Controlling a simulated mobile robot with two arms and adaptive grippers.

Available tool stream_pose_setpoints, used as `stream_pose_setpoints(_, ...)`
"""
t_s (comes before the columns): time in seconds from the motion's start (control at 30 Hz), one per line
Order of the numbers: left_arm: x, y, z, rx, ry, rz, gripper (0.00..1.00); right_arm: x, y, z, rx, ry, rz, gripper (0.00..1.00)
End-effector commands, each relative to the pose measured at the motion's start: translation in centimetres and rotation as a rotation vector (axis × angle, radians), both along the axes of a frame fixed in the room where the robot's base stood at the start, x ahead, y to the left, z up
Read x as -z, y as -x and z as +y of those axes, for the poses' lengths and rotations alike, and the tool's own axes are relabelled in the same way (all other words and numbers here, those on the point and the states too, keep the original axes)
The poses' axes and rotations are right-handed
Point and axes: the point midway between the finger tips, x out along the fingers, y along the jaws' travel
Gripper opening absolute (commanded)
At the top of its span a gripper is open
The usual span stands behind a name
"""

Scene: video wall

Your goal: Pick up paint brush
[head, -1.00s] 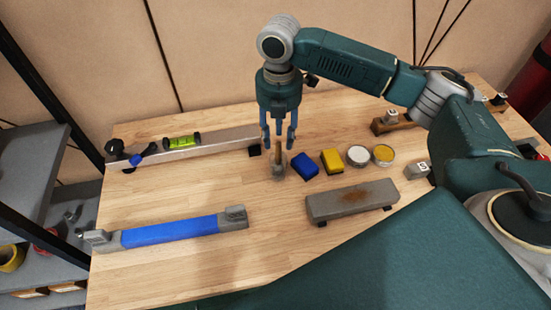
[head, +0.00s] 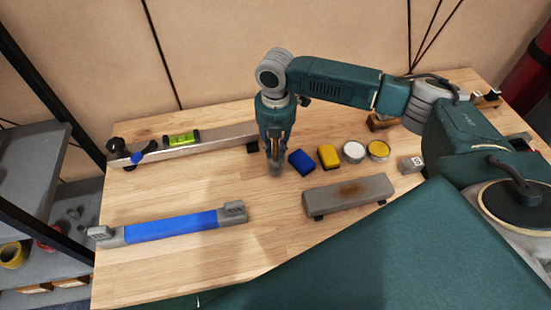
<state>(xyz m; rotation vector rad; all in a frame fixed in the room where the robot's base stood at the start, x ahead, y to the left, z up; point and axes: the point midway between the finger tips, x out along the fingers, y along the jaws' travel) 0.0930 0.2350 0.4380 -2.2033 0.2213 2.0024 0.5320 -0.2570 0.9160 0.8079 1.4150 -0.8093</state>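The paint brush (head: 275,148) stands upright near the middle of the wooden table, in a small grey holder (head: 276,169). Only part of its brown handle shows between the fingers. My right gripper (head: 275,155) points straight down over the brush, with its fingers on both sides of the handle. The fingers are close together and look shut on the brush. The bristles cannot be made out. My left gripper is not in view.
A blue block (head: 301,162), a yellow block (head: 328,156) and two round tins (head: 353,152) stand just right of the brush. A grey block with a brown stain (head: 349,195) lies nearer.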

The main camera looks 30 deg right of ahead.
Motion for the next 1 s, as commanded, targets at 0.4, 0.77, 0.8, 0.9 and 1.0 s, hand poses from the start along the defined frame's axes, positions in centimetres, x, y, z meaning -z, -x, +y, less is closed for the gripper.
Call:
stream_pose_setpoints(0.4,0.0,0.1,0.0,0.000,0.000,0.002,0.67,-0.1,0.0,0.0,0.000,-0.001,-0.001,0.00)
stream_pose_setpoints(0.77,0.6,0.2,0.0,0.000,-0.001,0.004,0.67,-2.7,-0.1,0.1,0.000,-0.001,-0.004,0.00)
stream_pose_setpoints(0.8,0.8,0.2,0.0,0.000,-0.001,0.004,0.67,-3.4,-0.1,0.0,0.000,-0.001,-0.004,0.00)
stream_pose_setpoints(0.9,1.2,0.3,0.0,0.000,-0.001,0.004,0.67,-5.4,-0.2,0.1,0.000,-0.002,-0.006,0.00)
stream_pose_setpoints(1.0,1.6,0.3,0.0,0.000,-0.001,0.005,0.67,-7.6,-0.2,0.1,0.000,-0.002,-0.006,0.00)
